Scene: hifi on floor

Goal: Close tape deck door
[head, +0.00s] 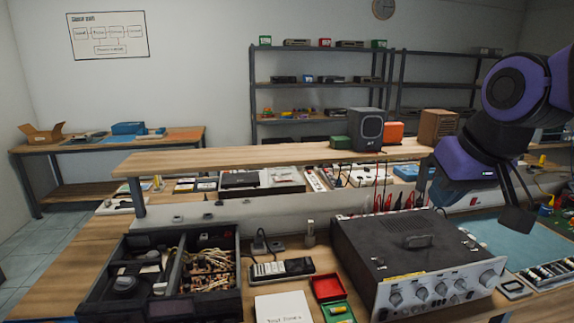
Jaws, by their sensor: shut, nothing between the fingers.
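A dark hi-fi unit (400,265) with a silver front panel of several knobs stands at right on the bench. I cannot make out a tape deck door here or tell whether one is open. My purple arm comes in from the upper right. My gripper (517,216) is a small dark shape, shut and empty, in the air behind and to the right of the unit. It appears apart from the unit.
A black compartment box (120,243) with cables stands at left. A white notebook (283,307), a red-and-green open case (329,288) and a power strip (282,268) lie between. A raised shelf (270,158) runs behind, carrying a dark speaker (366,129). Red-handled tools stand behind the unit.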

